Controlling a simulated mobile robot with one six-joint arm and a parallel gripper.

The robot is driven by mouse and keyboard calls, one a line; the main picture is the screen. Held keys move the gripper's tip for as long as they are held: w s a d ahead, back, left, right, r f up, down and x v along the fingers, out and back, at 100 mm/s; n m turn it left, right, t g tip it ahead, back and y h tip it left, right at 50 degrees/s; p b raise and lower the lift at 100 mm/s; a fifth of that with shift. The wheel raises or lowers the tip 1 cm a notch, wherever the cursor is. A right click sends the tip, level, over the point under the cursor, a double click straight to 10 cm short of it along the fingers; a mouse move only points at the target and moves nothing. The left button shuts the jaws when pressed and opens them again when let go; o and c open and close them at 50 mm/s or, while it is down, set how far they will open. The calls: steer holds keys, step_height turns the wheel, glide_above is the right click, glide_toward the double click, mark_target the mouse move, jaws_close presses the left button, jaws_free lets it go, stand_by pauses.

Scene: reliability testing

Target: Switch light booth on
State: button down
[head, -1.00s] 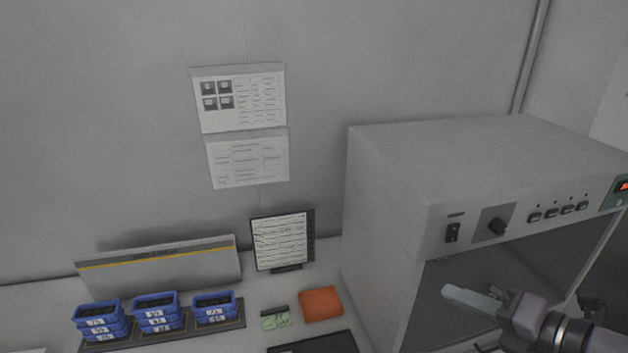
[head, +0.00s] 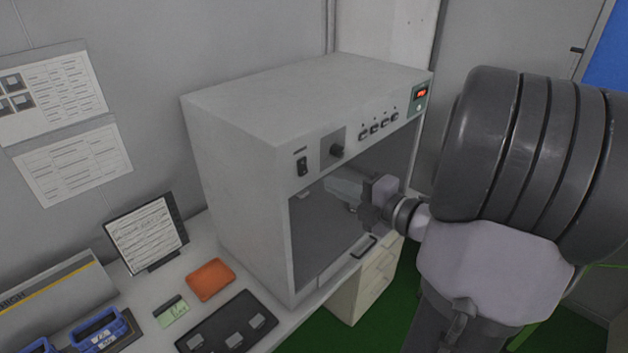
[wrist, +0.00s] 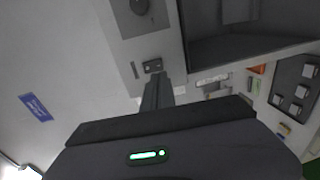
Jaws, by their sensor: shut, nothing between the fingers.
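The light booth (head: 235,175) is a grey box with an open front, standing on the right part of the bench. Its black rocker switch (head: 301,166) sits at the left of the front panel, beside a dark round knob (head: 337,151). My gripper (head: 330,187) is shut and empty, in front of the booth's opening, with its tips pointing left and a little below and right of the switch in the head view. In the wrist view the shut fingertips (wrist: 158,80) lie just below the switch (wrist: 152,66); I cannot tell whether they touch it.
An orange cloth (head: 210,280), a black tray (head: 227,325) and a framed sheet (head: 146,234) are left of the booth. Drawers (head: 365,283) stand below the bench.

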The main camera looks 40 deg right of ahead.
mark_target(304, 173)
steer(key=w, duration=0.4)
steer(key=w+b, duration=0.1)
steer(key=w, duration=0.1)
steer(key=shift+w+a+f, duration=0.15)
steer(key=shift+a+f, duration=0.15)
steer(key=shift+f, duration=0.1)
steer(key=shift+w+f+t+b, duration=0.1)
steer(key=shift+w+t+b, duration=0.05)
steer(key=shift+t+b, duration=0.35)
